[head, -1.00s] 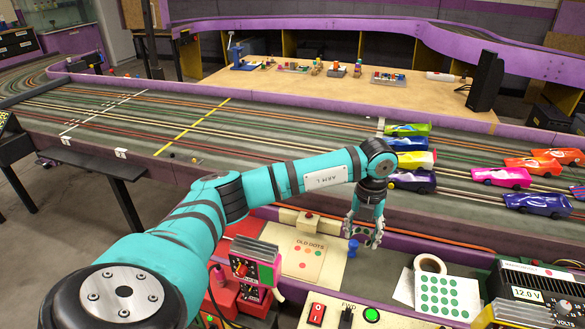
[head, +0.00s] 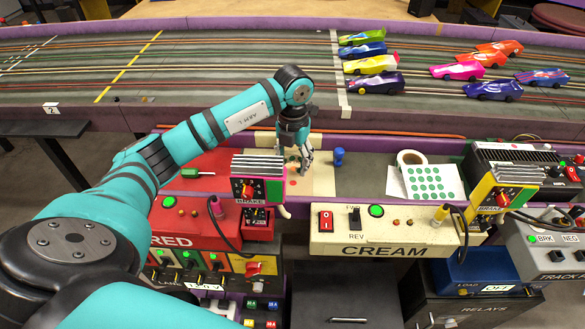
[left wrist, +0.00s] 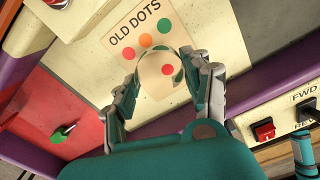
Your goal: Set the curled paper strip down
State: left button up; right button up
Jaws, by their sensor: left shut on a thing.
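My left gripper (head: 301,166) is over the cream panel strip in the head view, at the OLD DOTS card. In the left wrist view its two fingers (left wrist: 158,84) are closed on the sides of the curled paper strip (left wrist: 150,78), a pale round loop with a green edge at its right. A red dot shows within the loop; I cannot tell if it is on the strip or the card. The card (left wrist: 174,28) lies behind the loop, with orange, green and red dots. Whether the strip touches it is unclear. My right gripper is not in view.
A blue peg-like piece (head: 339,157) stands right of the gripper. A tape roll (head: 410,158) and a sheet of green dots (head: 432,182) lie farther right. A control box with a BRAKE label (head: 258,178) stands close at left. Toy cars are on the track behind.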

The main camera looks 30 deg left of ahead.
aim_at(293, 163)
pick_arm(q)
notch_tip(293, 163, down, 3)
jog(key=shift+r, duration=0.15)
jog(key=shift+f, duration=0.2)
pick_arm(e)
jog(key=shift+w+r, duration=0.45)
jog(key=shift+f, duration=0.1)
pick_arm(q)
jog(key=o, duration=0.7)
jog(key=shift+f, duration=0.1)
jog(key=shift+c, duration=0.2)
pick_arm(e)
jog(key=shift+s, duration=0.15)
